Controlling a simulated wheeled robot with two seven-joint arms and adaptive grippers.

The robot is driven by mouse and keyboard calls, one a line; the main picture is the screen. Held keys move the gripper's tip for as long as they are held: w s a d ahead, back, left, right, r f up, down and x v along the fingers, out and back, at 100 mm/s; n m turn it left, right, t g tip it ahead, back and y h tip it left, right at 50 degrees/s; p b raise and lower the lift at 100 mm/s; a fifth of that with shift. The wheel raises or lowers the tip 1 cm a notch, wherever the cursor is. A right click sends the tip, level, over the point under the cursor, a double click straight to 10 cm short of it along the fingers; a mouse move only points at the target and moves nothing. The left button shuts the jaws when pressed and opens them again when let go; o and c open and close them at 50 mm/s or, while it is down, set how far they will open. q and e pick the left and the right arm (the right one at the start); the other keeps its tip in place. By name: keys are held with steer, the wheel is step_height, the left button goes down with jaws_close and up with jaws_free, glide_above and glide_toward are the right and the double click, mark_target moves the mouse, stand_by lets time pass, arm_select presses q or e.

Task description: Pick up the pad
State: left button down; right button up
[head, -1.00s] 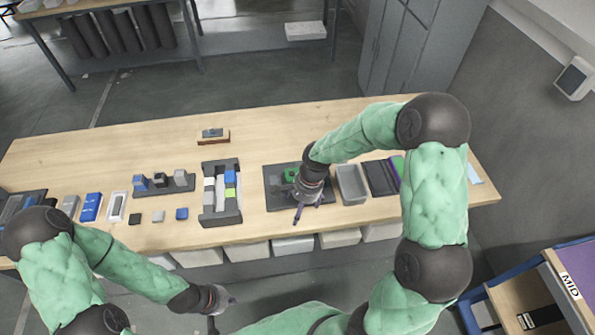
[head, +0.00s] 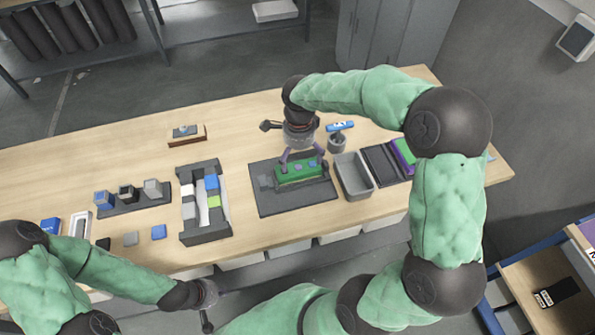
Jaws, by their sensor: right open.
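My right gripper (head: 303,156) is open, its purple fingertips spread just above the far edge of a green board (head: 299,171). The board carries small bluish parts and lies on a dark grey mat (head: 292,203). I cannot tell whether the fingertips touch it. No object is clearly recognisable as the pad. Small grey, white, blue and green blocks sit in a dark rack (head: 207,238) left of the mat. My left gripper (head: 208,312) is low in front of the table, away from these objects; its jaw opening is unclear.
An open grey bin (head: 344,177) and dark trays (head: 384,167) stand right of the mat. A grey cup (head: 336,145) with a blue-and-white item is behind the bin. A brown block (head: 187,140) sits at the back. The table's back left is mostly clear.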

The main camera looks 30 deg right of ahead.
mark_target(299, 171)
steer(key=shift+d+f+b, duration=0.1)
steer(key=shift+f+b, duration=0.8)
steer(key=shift+f, duration=2.6)
steer(key=c, duration=1.4)
steer(key=shift+r, duration=0.1)
steer(key=shift+c, duration=0.9)
steer(key=shift+r, duration=0.1)
